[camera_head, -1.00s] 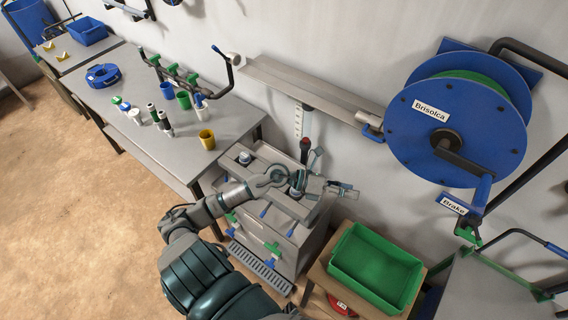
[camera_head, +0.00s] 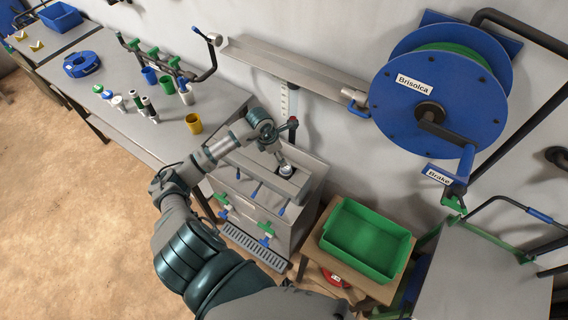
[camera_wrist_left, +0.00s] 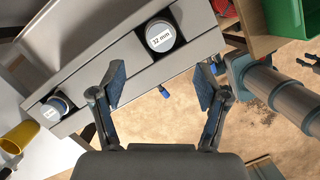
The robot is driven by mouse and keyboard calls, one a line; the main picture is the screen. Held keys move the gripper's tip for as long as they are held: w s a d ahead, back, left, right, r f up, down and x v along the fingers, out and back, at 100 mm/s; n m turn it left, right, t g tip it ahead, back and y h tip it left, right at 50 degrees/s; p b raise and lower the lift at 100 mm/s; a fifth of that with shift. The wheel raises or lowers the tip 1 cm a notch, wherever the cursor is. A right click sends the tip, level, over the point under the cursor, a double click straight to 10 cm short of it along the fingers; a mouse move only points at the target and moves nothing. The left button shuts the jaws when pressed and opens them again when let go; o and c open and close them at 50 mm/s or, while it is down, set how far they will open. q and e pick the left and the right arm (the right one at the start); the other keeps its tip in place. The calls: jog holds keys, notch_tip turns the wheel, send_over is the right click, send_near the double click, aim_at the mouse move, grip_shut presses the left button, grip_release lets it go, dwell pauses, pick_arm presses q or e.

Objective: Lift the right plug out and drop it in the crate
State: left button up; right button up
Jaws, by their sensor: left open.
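The right plug (camera_head: 286,170) is a round grey cap with a pale top, seated in the top of the grey manifold box (camera_head: 313,178). In the left wrist view this plug (camera_wrist_left: 161,36) reads "12 mm" and sits in a dark square recess. A second, smaller labelled plug (camera_wrist_left: 54,108) sits at the left there; my arm seems to hide it in the head view. My left gripper (camera_head: 277,151) points down over the box beside the right plug. Its fingers (camera_wrist_left: 160,79) are open and empty, apart from the plug. The green crate (camera_head: 340,257) stands right of the box.
The crate rests on a wooden stand (camera_head: 314,246). A blue hose reel (camera_head: 400,125) hangs on the wall above it. Blue and green valve handles (camera_head: 265,228) stick out from the box's front. A bench (camera_head: 165,158) with cups and fittings stands left.

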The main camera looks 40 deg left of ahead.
pick_arm(q)
jog(key=x, duration=1)
jog(key=shift+p, duration=0.35)
jog(key=shift+c, duration=0.2)
jog(key=c, duration=1.3)
jog(key=shift+r, duration=0.15)
jog(key=shift+c, duration=0.2)
jog(key=shift+r, duration=0.1)
jog(key=shift+r+p, duration=2.1)
jog(key=shift+r, duration=0.65)
jog(key=shift+r, duration=0.15)
jog(key=shift+r+p, duration=0.85)
jog(key=shift+r, duration=0.55)
